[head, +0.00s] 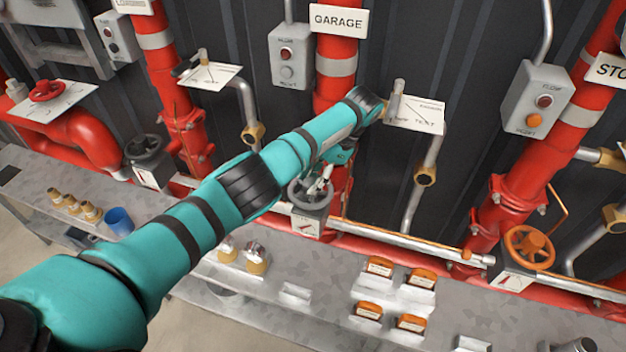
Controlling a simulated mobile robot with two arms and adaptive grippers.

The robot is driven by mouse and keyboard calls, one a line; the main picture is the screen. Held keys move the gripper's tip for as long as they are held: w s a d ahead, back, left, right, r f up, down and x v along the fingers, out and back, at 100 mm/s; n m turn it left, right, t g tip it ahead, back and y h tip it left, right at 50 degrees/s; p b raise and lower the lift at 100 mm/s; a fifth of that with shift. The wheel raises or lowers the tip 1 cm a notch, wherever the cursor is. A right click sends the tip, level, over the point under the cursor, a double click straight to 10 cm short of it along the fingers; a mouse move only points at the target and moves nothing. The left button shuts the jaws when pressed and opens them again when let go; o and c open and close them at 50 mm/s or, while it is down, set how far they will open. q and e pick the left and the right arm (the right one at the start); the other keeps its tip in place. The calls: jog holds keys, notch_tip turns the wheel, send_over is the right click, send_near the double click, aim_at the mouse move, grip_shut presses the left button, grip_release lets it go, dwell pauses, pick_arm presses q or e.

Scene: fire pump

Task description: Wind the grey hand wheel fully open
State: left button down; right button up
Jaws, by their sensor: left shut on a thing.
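The grey hand wheel (298,196) sits low on the red GARAGE riser, just left of the middle of the head view. My left arm reaches in from the left and bends down at its wrist above the wheel. My left gripper (322,186) is shut on the wheel's rim at its right side. The arm and gripper hide part of the wheel and the pipe behind it. A small white plate with a red mark (306,224) is below the wheel. My right gripper is not in view.
A dark hand wheel (144,147) is to the left, a red one (47,90) farther left, and an orange one (528,246) to the right. A grey bench (325,283) in front carries orange-topped boxes (380,266), brass fittings and a blue cup (119,220).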

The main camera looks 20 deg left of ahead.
pick_arm(q)
jog(key=n+b, duration=0.1)
jog(key=n+g+h, duration=0.1)
jog(key=n+b, duration=0.1)
jog(key=shift+w+a+f+n+b, duration=0.1)
jog(key=shift+f+n+b, duration=0.15)
jog(key=shift+n+b, duration=0.05)
jog(key=shift+n+g+h+b, duration=0.4)
jog(key=shift+n+h+b, duration=0.1)
jog(key=shift+n+b, duration=0.3)
jog(key=shift+r+n, duration=0.15)
jog(key=shift+n, duration=0.25)
